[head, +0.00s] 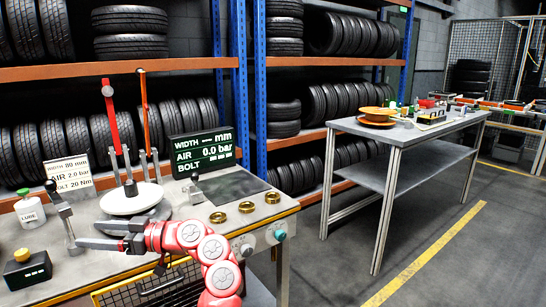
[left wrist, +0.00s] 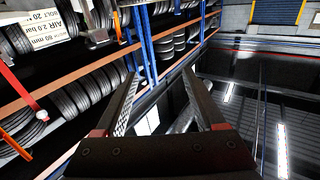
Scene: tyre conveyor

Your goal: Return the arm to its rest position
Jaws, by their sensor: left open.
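My left gripper (head: 90,234) reaches in over the front part of the workbench (head: 270,212), its fingers pointing left. It also shows in the left wrist view (left wrist: 160,74), with its two fingers spread apart and nothing between them. In the head view it is in front of the round white stand (head: 132,200), near a metal lever with a black knob (head: 62,214); I cannot tell whether it touches either. My red left arm (head: 205,250) bends at the lower middle of the head view. My right gripper is not in view.
A red-handled tool (head: 110,115) and an orange one (head: 144,110) stand upright by the white stand. A dark display (head: 203,150), brass rings (head: 247,207), a bottle (head: 29,212) and a yellow-button box (head: 27,270) are on the bench.

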